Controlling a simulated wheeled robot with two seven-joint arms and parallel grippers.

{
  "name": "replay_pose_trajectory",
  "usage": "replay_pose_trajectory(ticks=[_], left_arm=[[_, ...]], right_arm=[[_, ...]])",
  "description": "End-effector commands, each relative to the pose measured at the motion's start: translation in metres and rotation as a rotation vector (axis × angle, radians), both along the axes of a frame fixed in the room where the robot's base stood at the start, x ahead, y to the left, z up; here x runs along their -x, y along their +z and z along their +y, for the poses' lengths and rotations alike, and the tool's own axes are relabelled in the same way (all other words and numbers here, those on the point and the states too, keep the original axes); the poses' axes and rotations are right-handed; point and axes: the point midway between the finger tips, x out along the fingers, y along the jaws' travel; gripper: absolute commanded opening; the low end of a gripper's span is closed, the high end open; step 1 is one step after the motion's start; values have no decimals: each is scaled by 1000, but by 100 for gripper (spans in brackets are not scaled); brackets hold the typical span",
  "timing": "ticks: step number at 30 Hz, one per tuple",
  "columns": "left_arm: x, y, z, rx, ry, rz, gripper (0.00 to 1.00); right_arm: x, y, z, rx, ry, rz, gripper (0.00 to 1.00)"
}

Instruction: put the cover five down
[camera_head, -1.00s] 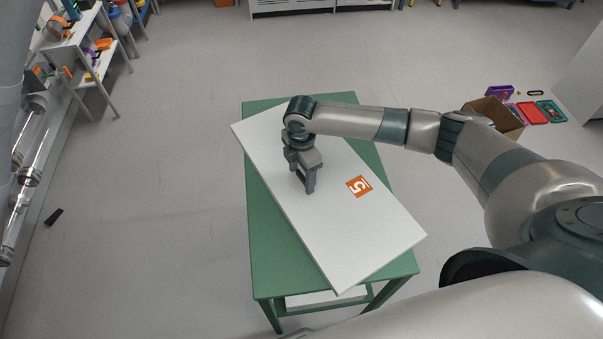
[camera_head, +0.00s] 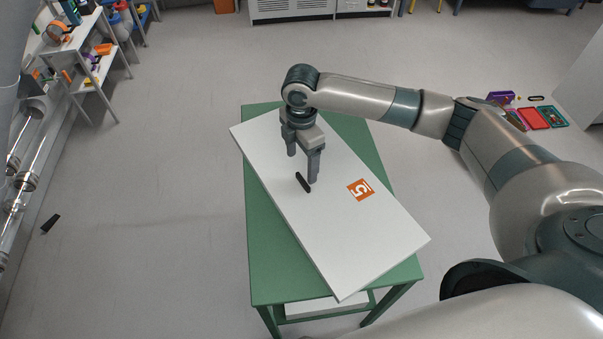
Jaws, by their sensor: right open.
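The cover five is a white rectangular panel (camera_head: 340,245) with an orange label marked 5 (camera_head: 361,189). It lies flat and askew on a green table (camera_head: 270,265), its corners reaching past the table's edges. A small black handle (camera_head: 303,182) sits near the middle of the panel. My right gripper (camera_head: 302,168) is open and empty just above and behind the handle, apart from it. My left gripper is not in view.
Clear tubes (camera_head: 30,165) stand along the left edge. A shelf rack (camera_head: 90,60) with tools is at the upper left. A small black piece (camera_head: 50,223) lies on the floor. Coloured trays (camera_head: 533,118) lie on the floor at the right. Floor around the table is mostly clear.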

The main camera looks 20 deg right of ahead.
Motion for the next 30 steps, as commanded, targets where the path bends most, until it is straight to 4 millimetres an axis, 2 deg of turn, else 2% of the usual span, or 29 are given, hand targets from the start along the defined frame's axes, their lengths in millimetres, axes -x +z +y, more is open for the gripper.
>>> replay_pose_trajectory(ticks=[1,6,10,30], left_arm=[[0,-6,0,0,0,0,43],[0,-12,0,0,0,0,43],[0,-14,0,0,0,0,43],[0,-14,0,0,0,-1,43]], right_arm=[[-1,7,0,-1,1,-4,73],[-1,30,0,0,-1,-2,73],[-1,40,0,0,-1,-1,73],[0,42,0,0,-1,0,73]])
